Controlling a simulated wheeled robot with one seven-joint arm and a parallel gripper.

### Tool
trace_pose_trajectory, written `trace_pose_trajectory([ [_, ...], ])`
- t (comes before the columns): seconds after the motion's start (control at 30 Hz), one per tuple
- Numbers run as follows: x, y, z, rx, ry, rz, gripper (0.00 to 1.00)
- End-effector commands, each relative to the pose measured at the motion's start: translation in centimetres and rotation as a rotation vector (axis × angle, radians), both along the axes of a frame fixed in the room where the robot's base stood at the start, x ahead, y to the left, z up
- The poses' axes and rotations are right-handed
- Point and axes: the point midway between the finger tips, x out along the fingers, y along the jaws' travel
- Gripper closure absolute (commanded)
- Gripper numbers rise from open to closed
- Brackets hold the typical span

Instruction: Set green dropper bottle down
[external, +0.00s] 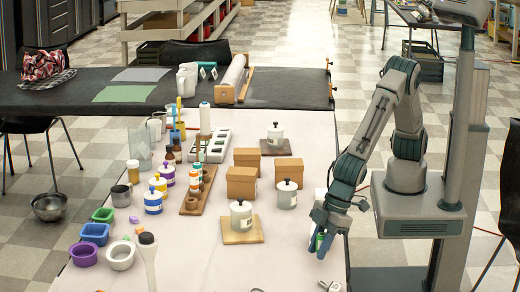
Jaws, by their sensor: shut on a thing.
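My gripper (320,244) is at the right side of the pale table (280,270), pointing down. It is shut on the green dropper bottle (326,241), of which only a small green part shows between the fingers. The fingers hide most of the bottle, so I cannot tell whether its base touches the table. The gripper is right of a white lidded jar (241,214) on a wooden board (243,236).
Another white jar (287,194) and several cardboard boxes (241,182) stand behind and left of my gripper. A wooden rack (198,203) with small bottles is further left. Coloured tubs (95,233) are at the far left. The table's front middle is mostly clear.

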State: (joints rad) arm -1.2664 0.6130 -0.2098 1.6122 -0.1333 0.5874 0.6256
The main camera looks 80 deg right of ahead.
Motion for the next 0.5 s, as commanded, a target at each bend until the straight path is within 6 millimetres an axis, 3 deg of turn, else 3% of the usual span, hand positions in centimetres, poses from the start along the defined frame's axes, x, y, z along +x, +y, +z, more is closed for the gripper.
trace_pose_trajectory([
  [0.1,0.0,-0.01,-0.52,0.0,0.0,0.0,0.96],
  [0.13,0.0,-0.01,-0.35,0.0,0.0,0.0,0.66],
  [0.2,0.0,-0.01,-0.33,-0.001,0.001,0.0,0.53],
  [0.5,0.0,-0.01,-0.13,-0.001,0.001,0.0,0.53],
])
